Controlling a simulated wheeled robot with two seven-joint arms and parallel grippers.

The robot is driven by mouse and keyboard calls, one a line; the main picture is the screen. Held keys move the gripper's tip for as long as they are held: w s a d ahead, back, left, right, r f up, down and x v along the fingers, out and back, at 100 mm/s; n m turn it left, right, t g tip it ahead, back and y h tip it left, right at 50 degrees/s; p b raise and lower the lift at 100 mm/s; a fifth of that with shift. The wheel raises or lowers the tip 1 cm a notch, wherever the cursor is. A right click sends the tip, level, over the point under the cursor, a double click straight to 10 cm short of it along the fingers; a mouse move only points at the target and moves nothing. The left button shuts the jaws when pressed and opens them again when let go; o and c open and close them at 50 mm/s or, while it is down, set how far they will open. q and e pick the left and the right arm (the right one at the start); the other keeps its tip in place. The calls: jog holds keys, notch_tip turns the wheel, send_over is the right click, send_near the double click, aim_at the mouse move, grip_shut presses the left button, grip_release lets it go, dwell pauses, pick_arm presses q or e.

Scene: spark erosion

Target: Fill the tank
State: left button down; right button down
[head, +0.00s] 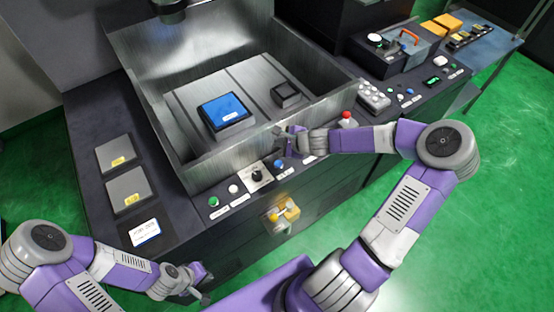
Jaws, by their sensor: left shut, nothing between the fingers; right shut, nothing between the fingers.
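The metal tank (180,92) stands open at the middle of the machine. A blue block (227,117) on a dark base and a smaller black block (286,95) sit on its grooved floor. I see no clear liquid surface in it. My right gripper (281,132) is shut and empty at the tank's front wall, just above a blue button (279,164). I cannot tell if it touches anything. My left gripper (206,291) is shut and empty, low in front of the machine, away from the tank.
The front panel has a green button (213,201), a white button (233,188), a black knob (257,175) and a red-topped lever (347,120). A yellow valve-like part (284,211) is on the front face. Two grey plates (115,153) lie left. A blue-topped side table (468,45) stands back right.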

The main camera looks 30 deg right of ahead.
aim_at(280, 165)
notch_tip(280, 165, down, 9)
jog(key=b, duration=0.8)
dwell(1.9)
jog(key=shift+f+b, duration=0.4)
jog(key=shift+b, duration=0.1)
jog(key=shift+f+b, duration=0.4)
jog(key=shift+f, duration=0.05)
dwell(0.4)
jog(key=shift+r, duration=0.15)
dwell(0.3)
jog(key=shift+r+p, duration=0.75)
jog(key=shift+p, duration=0.05)
